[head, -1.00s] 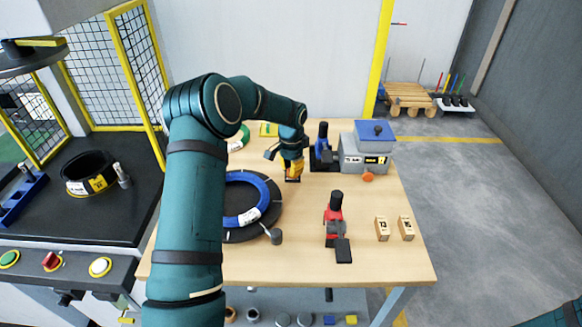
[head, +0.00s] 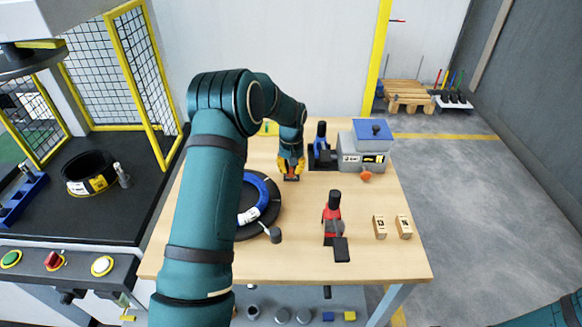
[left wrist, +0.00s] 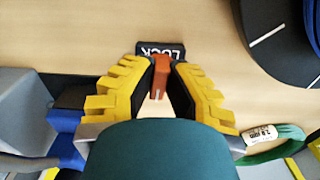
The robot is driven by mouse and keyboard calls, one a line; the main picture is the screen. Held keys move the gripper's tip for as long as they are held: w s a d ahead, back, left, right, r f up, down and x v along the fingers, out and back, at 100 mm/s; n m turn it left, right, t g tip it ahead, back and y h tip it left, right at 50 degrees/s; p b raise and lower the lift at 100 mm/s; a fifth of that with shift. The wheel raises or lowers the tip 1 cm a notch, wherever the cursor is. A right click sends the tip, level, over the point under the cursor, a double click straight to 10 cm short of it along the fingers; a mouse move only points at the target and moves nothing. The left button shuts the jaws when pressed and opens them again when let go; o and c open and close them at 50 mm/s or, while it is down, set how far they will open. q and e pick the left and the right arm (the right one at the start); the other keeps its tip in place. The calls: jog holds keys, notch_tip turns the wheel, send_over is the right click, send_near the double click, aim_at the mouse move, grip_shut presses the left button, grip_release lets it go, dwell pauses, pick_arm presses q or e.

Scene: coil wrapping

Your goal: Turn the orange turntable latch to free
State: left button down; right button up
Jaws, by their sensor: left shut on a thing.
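The orange latch (left wrist: 159,78) shows in the left wrist view, standing between my fingers. A black plate (left wrist: 160,49) marked LOCK lies just beyond it; in the head view the black latch base (head: 291,178) shows under my fingers. My left gripper (left wrist: 159,80) has yellow-backed fingers with dark pads, closed on the latch; it also shows in the head view (head: 291,170), pointing down at the table. The black turntable (head: 262,222) carries a blue coil (head: 264,196), partly hidden by my left arm. My right gripper is not in view.
A blue tool (head: 321,146) and a grey box with a blue lid (head: 363,152) stand right of my gripper. A red-and-black tool (head: 333,222) and two wooden blocks (head: 392,227) stand nearer the front right. The front of the tabletop (head: 300,262) is clear.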

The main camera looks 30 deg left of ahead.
pick_arm(q)
jog(key=shift+s+f+n, duration=0.1)
jog(key=shift+n, duration=0.5)
jog(key=c, duration=1)
grip_release()
jog(key=shift+o, duration=0.2)
notch_tip(320, 180, up, 12)
